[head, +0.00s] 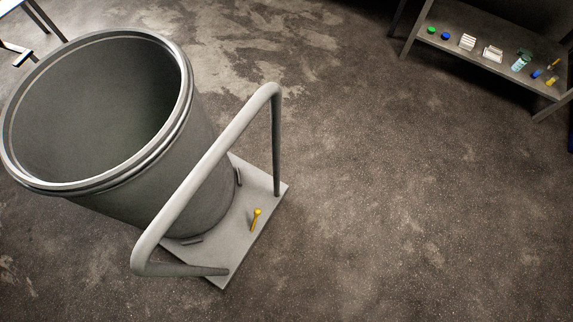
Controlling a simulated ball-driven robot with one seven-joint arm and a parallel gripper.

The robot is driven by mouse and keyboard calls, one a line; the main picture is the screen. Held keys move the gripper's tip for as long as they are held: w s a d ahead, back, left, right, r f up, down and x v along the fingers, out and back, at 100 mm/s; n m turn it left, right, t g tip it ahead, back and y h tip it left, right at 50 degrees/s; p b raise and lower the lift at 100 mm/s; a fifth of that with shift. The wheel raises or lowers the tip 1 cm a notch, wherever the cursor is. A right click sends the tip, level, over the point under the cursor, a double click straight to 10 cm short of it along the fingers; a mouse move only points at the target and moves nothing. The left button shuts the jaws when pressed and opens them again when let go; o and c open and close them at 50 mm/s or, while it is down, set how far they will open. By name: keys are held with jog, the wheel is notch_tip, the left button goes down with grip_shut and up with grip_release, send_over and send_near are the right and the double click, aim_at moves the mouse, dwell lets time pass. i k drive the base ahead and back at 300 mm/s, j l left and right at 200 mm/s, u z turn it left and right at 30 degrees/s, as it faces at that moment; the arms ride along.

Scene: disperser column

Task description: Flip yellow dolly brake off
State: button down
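The yellow brake lever (256,219) stands up at a tilt from the bare corner of the grey dolly plate (231,243). Its upper end is a rounded knob. Whether it is set on or off cannot be told. The dolly's grey tube handle (207,168) arches over the plate, with its legs on either side of the lever. A large open grey drum (190,130) sits on the dolly, left of the lever. My gripper is not in view.
A grey shelf table (478,58) at the upper right holds several small items, among them a green cap, a blue cap and yellow-and-blue tools. A white-topped table edge shows at the upper left. The concrete floor (400,200) right of the dolly is clear.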

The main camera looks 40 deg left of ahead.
aim_at(257, 212)
jog(key=i+l+z, duration=0.15)
jog(key=i+z, duration=0.75)
jog(key=i+j+z, duration=0.2)
jog(key=i+z, duration=0.85)
jog(key=u, duration=4.55)
